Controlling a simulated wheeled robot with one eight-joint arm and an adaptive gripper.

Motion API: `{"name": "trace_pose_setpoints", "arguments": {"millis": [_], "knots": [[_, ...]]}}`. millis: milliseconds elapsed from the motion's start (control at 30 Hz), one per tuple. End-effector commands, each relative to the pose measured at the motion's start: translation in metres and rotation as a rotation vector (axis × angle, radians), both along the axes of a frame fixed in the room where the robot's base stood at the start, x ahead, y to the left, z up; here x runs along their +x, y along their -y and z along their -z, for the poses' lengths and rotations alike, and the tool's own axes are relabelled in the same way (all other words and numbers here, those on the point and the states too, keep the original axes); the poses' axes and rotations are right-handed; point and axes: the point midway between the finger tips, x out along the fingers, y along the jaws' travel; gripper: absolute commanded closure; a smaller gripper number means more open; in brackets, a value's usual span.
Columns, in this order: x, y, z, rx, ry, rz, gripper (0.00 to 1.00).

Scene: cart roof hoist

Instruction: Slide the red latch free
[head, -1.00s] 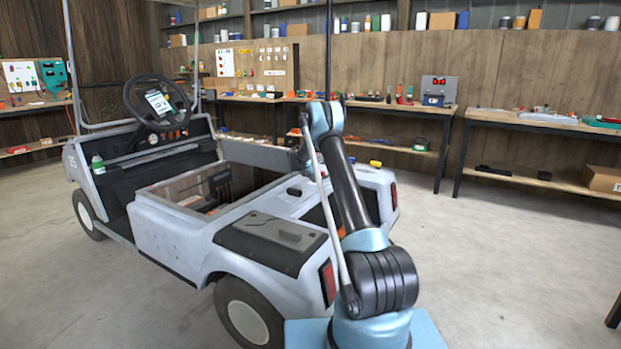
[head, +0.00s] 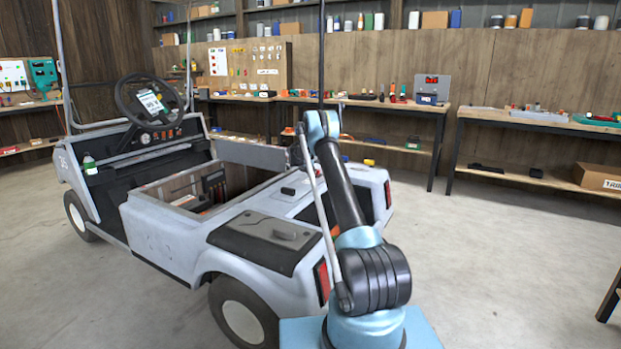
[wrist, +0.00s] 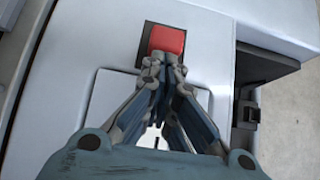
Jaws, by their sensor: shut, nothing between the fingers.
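The red latch (wrist: 167,39) is a small red block in a dark slot on the cart's pale panel, at the top middle of the wrist view. My gripper (wrist: 164,64) is shut and empty, its fingertips at the near edge of the latch. I cannot tell whether they touch it. The pale grey cart (head: 160,228) stands left of my arm in the head view, with an open bay behind its seat area. In the head view my arm reaches over the cart's rear, and I cannot make out the gripper or the latch there.
A dark bracket (wrist: 262,70) sits right of the latch in the wrist view. Workbenches (head: 520,121) line the back wall. Concrete floor (head: 480,255) at right is clear.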

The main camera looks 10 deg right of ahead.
Motion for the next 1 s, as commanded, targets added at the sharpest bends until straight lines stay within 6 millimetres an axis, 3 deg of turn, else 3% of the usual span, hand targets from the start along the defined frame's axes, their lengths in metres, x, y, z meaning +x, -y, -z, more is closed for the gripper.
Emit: {"name": "trace_pose_setpoints", "arguments": {"millis": [133, 533, 800, 1000], "knots": [[0.009, 0.007, 0.0, 0.0, 0.0, 0.0, 1.0], [0.007, 0.006, -0.001, -0.002, 0.002, 0.0, 1.0], [-0.016, -0.016, 0.001, 0.0, -0.004, 0.002, 1.0], [-0.034, -0.03, -0.023, 0.002, -0.002, 0.001, 1.0]]}}
